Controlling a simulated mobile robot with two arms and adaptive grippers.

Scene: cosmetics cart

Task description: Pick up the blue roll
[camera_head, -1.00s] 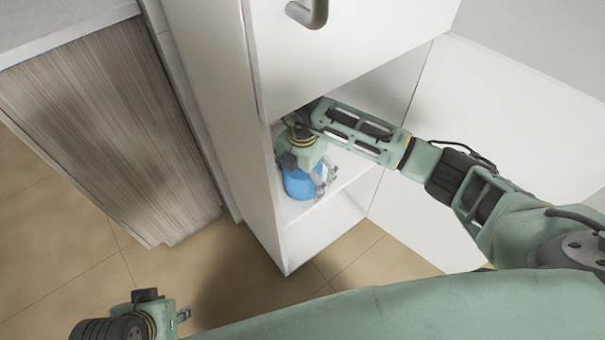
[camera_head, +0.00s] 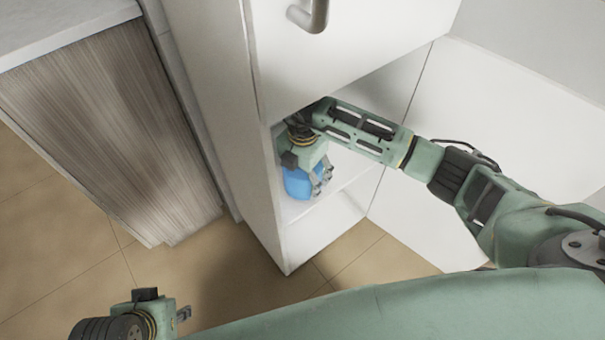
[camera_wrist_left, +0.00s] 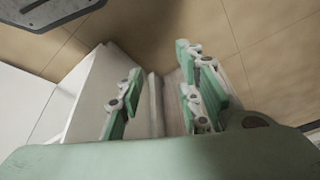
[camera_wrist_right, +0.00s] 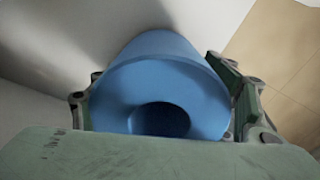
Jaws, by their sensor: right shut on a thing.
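The blue roll (camera_head: 297,184) stands on a white shelf inside the open cabinet. In the right wrist view the blue roll (camera_wrist_right: 160,85) shows its end with a round dark hole, between the two fingers. My right gripper (camera_head: 318,182) reaches into the cabinet and is shut on the roll from above, a finger on each side of it. It also shows in the right wrist view (camera_wrist_right: 165,95). The roll's lower end is partly hidden. My left gripper (camera_head: 183,314) is low at the bottom left, over the floor. In the left wrist view its fingers (camera_wrist_left: 160,95) are apart with nothing between them.
The white cabinet's side wall (camera_head: 222,130) stands close left of my right gripper. An upper white front with a metal handle (camera_head: 310,14) is above the shelf opening. A white door panel (camera_head: 500,120) is open at the right. A wood-faced counter (camera_head: 110,140) is at the left.

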